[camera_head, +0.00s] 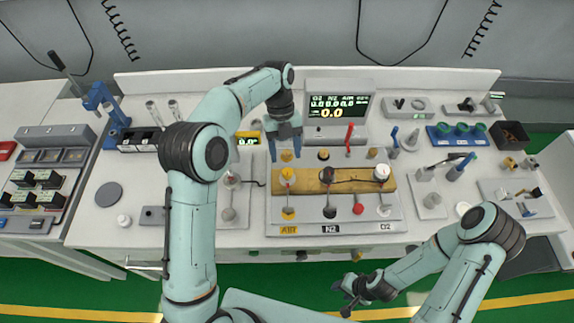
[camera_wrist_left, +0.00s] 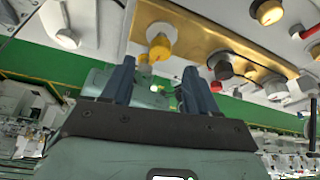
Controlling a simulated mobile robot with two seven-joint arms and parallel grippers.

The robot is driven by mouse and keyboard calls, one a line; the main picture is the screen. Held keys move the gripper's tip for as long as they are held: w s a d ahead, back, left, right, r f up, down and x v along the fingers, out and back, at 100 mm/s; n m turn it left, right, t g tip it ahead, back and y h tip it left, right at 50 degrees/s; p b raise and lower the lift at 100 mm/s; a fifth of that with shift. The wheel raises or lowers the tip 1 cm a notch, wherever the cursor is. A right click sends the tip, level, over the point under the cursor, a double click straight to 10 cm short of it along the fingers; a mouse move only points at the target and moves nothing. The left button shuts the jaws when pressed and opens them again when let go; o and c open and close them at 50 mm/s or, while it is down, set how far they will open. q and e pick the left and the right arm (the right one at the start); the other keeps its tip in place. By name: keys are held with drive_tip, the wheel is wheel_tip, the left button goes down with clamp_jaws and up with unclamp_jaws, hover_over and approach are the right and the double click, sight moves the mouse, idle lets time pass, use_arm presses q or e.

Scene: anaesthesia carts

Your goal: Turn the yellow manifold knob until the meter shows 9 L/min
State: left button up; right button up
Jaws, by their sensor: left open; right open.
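The manifold is a brass-coloured bar (camera_head: 310,186) on a pale panel labelled AIR, N2 and O2. A yellow knob (camera_head: 287,174) sits at its left end, in the AIR column; a yellow knob also shows in the left wrist view (camera_wrist_left: 160,48). The meter (camera_head: 336,104) reads 0.0 in large yellow digits, with smaller 0.0 readings above. My left gripper (camera_head: 285,154) is open and empty, pointing down near the yellow knob from behind; contact cannot be told. Its two dark fingers (camera_wrist_left: 158,85) are apart in the wrist view. My right gripper (camera_head: 346,296) is open, low in front of the bench.
Black (camera_head: 326,174) and white (camera_head: 381,173) knobs share the bar. A red lever (camera_head: 349,134) stands behind it. A small yellow-framed display (camera_head: 248,140) is left of my left gripper. Blue holders (camera_head: 460,132) and loose fittings lie at right. Bench front edge is clear.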

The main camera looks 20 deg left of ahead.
sight(287, 171)
use_arm(q)
drive_tip(key=shift+x, duration=2.75)
drive_tip(key=c, duration=1)
